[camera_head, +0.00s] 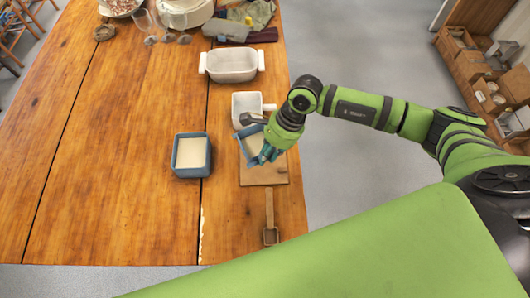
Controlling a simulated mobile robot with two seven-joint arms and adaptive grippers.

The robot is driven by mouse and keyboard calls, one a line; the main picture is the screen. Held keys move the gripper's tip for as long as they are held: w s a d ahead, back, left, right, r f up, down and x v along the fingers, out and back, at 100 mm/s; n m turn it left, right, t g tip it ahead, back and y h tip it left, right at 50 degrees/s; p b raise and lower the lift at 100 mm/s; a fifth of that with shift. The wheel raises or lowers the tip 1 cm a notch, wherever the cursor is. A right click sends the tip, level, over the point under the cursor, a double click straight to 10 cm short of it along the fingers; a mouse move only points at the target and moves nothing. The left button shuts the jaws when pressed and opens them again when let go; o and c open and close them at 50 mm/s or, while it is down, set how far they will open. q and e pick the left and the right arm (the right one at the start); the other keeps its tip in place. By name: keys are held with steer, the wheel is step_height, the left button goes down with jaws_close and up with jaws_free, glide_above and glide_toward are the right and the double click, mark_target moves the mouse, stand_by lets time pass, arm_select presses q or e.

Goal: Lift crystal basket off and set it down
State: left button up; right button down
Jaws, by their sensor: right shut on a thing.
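My right gripper (268,154) is shut on a blue-rimmed square container (249,143) with a pale inside. The held container is tilted and sits at the far end of a wooden board (264,177). The gripper hides part of its right side, and I cannot tell whether it touches the board. A similar blue square container (191,155) stands upright on the table to the left, apart from the gripper. I cannot tell from looks which container is the crystal basket. My left gripper is not in view.
A small white dish with a handle (246,107) is close behind the held container. A white two-handled baking dish (231,66) stands farther back. Glasses, cloths and other dishes crowd the far end. The wooden table (110,150) is clear on the left; its right edge is near the board.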

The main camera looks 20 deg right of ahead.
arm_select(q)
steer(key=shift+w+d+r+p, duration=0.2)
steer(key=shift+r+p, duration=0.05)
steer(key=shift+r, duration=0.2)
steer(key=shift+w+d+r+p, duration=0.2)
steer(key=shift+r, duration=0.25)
arm_select(e)
steer(key=m, duration=0.1)
steer(key=f+m+t, duration=0.1)
steer(key=m, duration=0.1)
steer(key=s+m, duration=0.1)
steer(key=shift+a+f+m+t, duration=0.25)
steer(key=shift+f+m+t, duration=0.05)
steer(key=shift+f+t, duration=0.1)
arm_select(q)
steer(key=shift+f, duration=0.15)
arm_select(e)
step_height(320, 180, down, 7)
steer(key=b, duration=0.6)
steer(key=shift+r, duration=0.2)
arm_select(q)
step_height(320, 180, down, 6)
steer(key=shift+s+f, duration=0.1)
arm_select(e)
steer(key=c, duration=1)
jaws_free()
